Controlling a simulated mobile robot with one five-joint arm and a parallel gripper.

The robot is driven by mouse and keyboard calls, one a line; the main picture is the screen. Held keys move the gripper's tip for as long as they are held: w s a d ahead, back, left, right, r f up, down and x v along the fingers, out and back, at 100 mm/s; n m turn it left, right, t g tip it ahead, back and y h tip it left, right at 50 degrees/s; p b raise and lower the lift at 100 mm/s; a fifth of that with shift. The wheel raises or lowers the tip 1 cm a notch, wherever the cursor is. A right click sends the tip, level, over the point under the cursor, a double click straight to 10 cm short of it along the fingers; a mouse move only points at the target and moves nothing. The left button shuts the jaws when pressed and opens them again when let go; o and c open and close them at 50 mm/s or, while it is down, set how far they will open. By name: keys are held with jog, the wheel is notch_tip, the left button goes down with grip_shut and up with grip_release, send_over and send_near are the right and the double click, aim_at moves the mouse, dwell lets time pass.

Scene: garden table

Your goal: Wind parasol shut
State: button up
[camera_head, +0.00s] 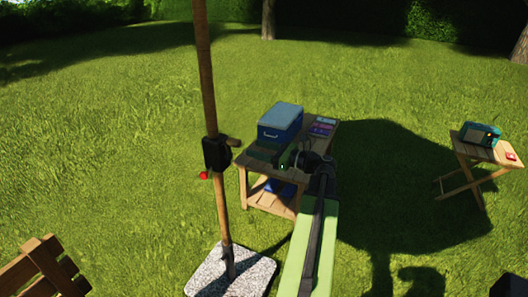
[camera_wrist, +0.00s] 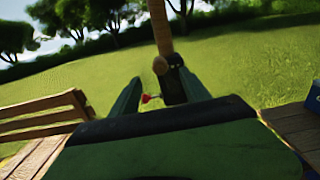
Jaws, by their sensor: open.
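The parasol's wooden pole (camera_head: 205,80) rises from a speckled stone base (camera_head: 230,275); its canopy is out of view. A black crank housing (camera_head: 215,153) sits on the pole, with a red knob (camera_head: 204,175) at its lower left. In the wrist view the housing (camera_wrist: 173,86) and red knob (camera_wrist: 146,98) appear between my fingers, beyond them. A wooden stub (camera_head: 233,141) sticks out beside the housing. My gripper (camera_head: 276,159) is right of the housing, apart from it. Its green fingers (camera_wrist: 159,82) are open and empty. The crank arm is hard to make out.
A wooden side table (camera_head: 243,181) holds a blue cool box (camera_head: 281,120) and small colourful items, close behind my gripper. A folding table (camera_head: 480,150) with a teal radio (camera_head: 480,135) stands at the right. A wooden bench (camera_head: 40,268) is at the lower left. Open grass lies around.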

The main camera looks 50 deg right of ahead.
aim_at(240, 144)
jog(key=x, duration=0.9)
jog(key=shift+w, duration=0.2)
